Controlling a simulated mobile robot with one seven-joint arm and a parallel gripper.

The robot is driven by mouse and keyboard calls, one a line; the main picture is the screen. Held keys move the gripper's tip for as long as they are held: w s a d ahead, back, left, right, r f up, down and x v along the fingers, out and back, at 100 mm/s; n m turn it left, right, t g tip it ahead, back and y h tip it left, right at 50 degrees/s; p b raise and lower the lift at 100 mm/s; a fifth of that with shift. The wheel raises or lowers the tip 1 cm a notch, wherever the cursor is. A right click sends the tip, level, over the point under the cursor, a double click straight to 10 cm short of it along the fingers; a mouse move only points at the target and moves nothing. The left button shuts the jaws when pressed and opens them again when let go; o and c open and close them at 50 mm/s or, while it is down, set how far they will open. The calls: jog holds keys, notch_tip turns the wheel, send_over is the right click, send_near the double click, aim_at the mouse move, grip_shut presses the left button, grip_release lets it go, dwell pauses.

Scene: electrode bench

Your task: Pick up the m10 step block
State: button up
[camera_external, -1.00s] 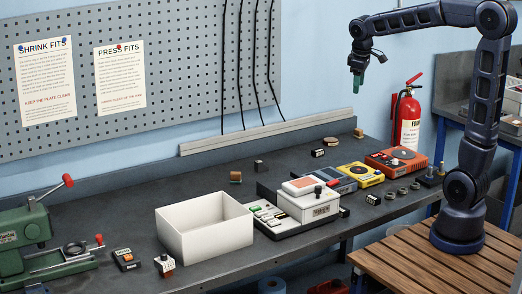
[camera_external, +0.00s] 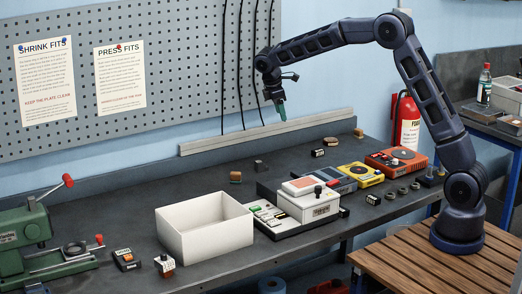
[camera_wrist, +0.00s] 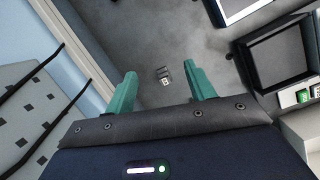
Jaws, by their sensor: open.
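No label that I can read clearly marks the m10 step block. A small grey block with a dark marking (camera_wrist: 163,76) lies on the dark bench, between my green fingers in the wrist view but well beyond them. It may be the small dark grey block (camera_external: 258,165) near the back of the bench in the external view, but I cannot be sure. My gripper (camera_external: 282,112) is high above the bench, pointing down, open and empty. In the wrist view my gripper (camera_wrist: 161,69) shows its two fingers wide apart.
Other small blocks stand nearby: a brown one (camera_external: 235,176) and a dark one with a pale label (camera_external: 317,153). A white open box (camera_external: 205,240), a white-and-grey scale-like device (camera_external: 310,205), a yellow device (camera_external: 361,174) and an orange device (camera_external: 396,161) occupy the front and right.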

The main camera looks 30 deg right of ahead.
aim_at(260, 161)
jog(key=w+a+f+n+h, duration=0.1)
jog(key=w+a+f+n, duration=0.1)
jog(key=w+a+f, duration=0.3)
jog(key=w+a+f+n, duration=0.1)
jog(key=a+f, duration=0.3)
jog(key=f, duration=0.3)
jog(key=shift+g, duration=0.3)
jog(key=shift+x, duration=5.45)
jog(key=shift+w, duration=0.2)
grip_shut()
